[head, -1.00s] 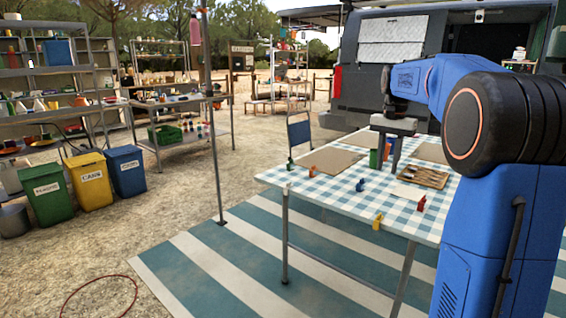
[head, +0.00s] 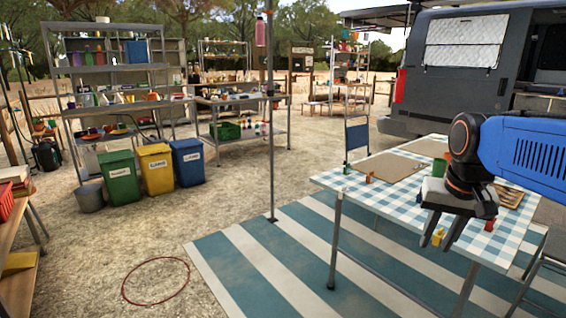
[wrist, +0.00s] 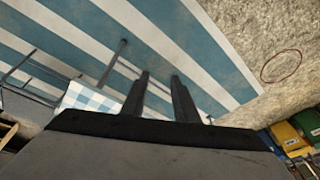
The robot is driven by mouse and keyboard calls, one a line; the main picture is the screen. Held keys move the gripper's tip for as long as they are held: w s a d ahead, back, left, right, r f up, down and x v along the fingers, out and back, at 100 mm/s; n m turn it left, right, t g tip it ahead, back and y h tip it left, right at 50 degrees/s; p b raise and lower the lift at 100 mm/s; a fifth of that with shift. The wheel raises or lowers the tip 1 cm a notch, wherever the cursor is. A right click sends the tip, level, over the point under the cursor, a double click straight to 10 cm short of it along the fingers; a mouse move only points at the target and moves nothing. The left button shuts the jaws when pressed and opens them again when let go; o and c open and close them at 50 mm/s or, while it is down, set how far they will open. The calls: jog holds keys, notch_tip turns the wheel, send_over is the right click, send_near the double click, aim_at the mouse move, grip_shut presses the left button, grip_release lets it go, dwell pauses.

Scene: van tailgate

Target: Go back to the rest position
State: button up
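My gripper (head: 436,245) hangs fingers down at the near right part of the checked table (head: 375,196) in the head view. Its two dark fingers are apart. The wrist view shows the same fingers (wrist: 159,78) with a gap between them and striped mat behind; nothing is held. A yellow clip (head: 438,237) shows between the fingers in the head view, seemingly at the table edge behind them. My blue arm reaches in from the right and hides part of the table.
A striped mat (head: 270,262) lies under the table. Green (head: 121,178), yellow (head: 156,170) and blue (head: 187,162) bins stand left, before shelves (head: 88,70). A pole (head: 271,150) stands mid-view. A red hose loop (head: 155,281) lies on open gravel. A van (head: 455,85) is behind.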

jog(key=s+a+f+n+t, duration=0.1)
jog(key=s+a+f+n, duration=0.3)
jog(key=s+f, duration=0.7)
jog(key=shift+s+a+f+t, duration=0.15)
jog(key=shift+s+a+t, duration=0.25)
jog(key=shift+s, duration=0.65)
